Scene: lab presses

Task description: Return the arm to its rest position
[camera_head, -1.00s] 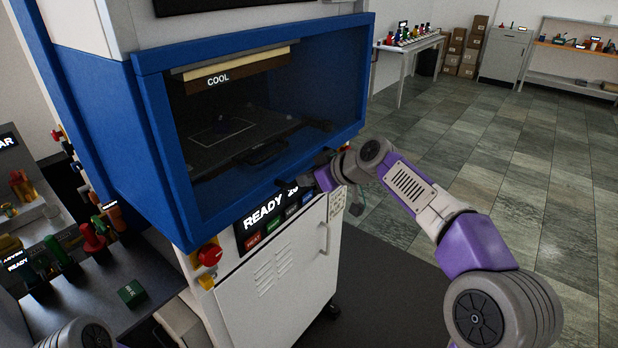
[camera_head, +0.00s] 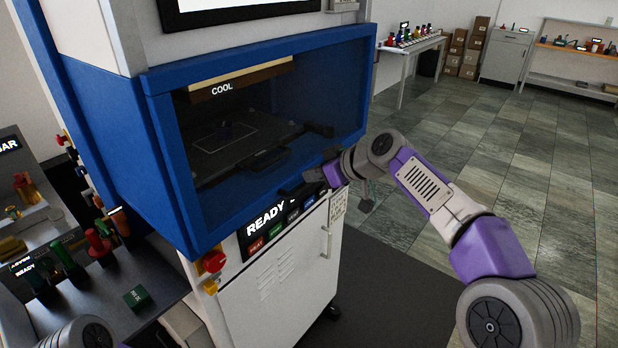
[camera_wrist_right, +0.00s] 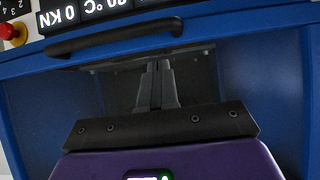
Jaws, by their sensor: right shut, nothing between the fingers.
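My right arm (camera_head: 425,185) comes in from the lower right and reaches to the front of the blue-framed press (camera_head: 165,150).
A black handle (camera_wrist_right: 115,38) and blue frame (camera_wrist_right: 35,115) are close around the right gripper in the wrist view. A side bench (camera_head: 105,285) with coloured knobs stands left. Tiled floor (camera_head: 520,170) is open to the right; a far table (camera_head: 415,47) stands behind.

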